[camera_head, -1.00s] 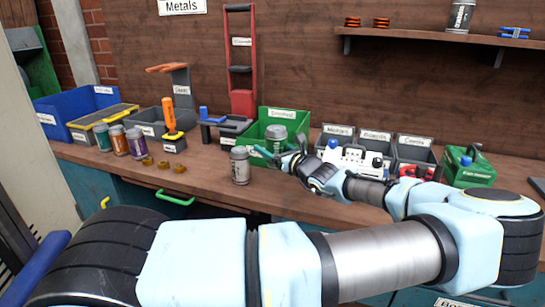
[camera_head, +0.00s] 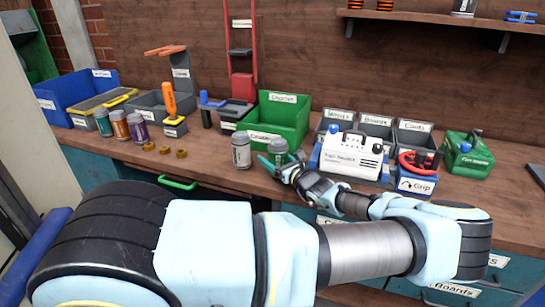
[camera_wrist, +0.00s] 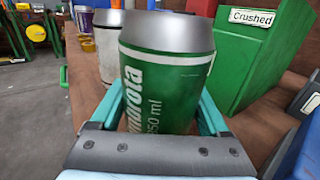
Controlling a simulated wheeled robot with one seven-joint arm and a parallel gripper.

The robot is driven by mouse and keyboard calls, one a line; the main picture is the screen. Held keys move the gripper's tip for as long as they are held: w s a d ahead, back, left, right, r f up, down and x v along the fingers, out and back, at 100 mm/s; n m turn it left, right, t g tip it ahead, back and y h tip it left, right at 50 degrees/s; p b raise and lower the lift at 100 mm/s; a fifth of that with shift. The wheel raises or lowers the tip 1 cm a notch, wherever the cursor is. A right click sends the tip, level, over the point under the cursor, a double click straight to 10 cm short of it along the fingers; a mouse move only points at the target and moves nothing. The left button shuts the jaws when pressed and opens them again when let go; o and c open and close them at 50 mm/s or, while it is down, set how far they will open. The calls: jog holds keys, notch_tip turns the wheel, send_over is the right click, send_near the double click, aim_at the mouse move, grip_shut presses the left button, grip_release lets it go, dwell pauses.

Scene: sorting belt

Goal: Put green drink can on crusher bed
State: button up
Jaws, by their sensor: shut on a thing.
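The green drink can (camera_wrist: 165,65), with a grey top and white lettering, stands upright between my gripper's teal fingers in the wrist view. In the head view the can (camera_head: 278,148) is beside a pale can, with my gripper (camera_head: 277,161) around it. My gripper (camera_wrist: 160,115) is shut on it. I cannot tell whether its base touches the bench. A grey stand with an orange lever (camera_head: 170,50) and a red upright frame (camera_head: 242,86) are at the back. Their labels are too small to read, so I cannot tell which is the crusher.
The pale can (camera_head: 241,150) stands close left of the held can. A green bin (camera_head: 290,118) is behind them. A white machine (camera_head: 352,155) stands close right. Several coloured cans (camera_head: 120,125) and brass-coloured pieces are at left; bare bench lies between.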

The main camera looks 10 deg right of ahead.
jog(key=shift+f, duration=0.15)
jog(key=o, duration=1.2)
jog(key=shift+c, duration=0.2)
